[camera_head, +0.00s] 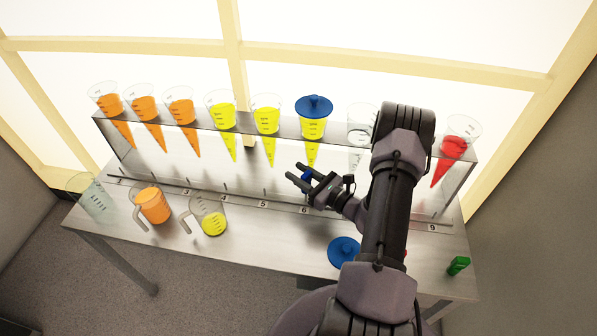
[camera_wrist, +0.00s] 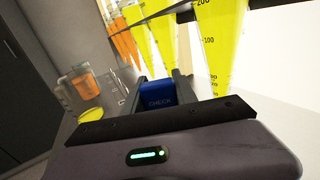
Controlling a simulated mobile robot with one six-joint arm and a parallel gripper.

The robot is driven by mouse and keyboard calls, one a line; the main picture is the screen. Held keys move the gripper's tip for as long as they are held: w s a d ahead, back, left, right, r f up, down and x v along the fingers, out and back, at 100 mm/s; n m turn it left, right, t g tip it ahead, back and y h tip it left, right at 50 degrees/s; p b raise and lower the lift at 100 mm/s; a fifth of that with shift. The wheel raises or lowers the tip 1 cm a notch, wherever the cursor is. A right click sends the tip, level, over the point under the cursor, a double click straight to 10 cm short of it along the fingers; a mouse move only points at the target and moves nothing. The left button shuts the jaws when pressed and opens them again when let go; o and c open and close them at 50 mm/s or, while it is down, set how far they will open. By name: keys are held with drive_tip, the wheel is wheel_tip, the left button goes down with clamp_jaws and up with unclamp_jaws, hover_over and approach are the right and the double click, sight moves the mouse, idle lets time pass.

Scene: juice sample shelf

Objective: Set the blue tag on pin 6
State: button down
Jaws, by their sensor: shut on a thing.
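My gripper (camera_head: 296,172) is shut on the blue tag (camera_head: 306,184), just above the number strip near label 6 (camera_head: 304,210). In the wrist view the blue tag (camera_wrist: 158,98) sits between the two fingers and bears the word CHECK. Pin 6 cannot be made out; the gripper and tag cover that spot. I cannot tell whether the tag touches the pin. Above and behind label 6, a cone of yellow juice (camera_head: 312,130) hangs in the rack with a blue lid (camera_head: 314,104) on top.
More cones hang along the rack (camera_head: 150,122): orange, yellow, clear and red. A jug of orange juice (camera_head: 154,206), a jug of yellow juice (camera_head: 213,222) and an empty beaker (camera_head: 95,200) stand at the left. A blue disc (camera_head: 343,250) and a green tag (camera_head: 458,265) lie at the front.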

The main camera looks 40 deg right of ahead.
drive_tip(key=shift+f, duration=0.55)
drive_tip(key=shift+f+b, duration=1.9)
drive_tip(key=shift+b, duration=0.25)
idle(0.4)
drive_tip(key=c, duration=0.9)
unclamp_jaws()
drive_tip(key=shift+s, duration=0.1)
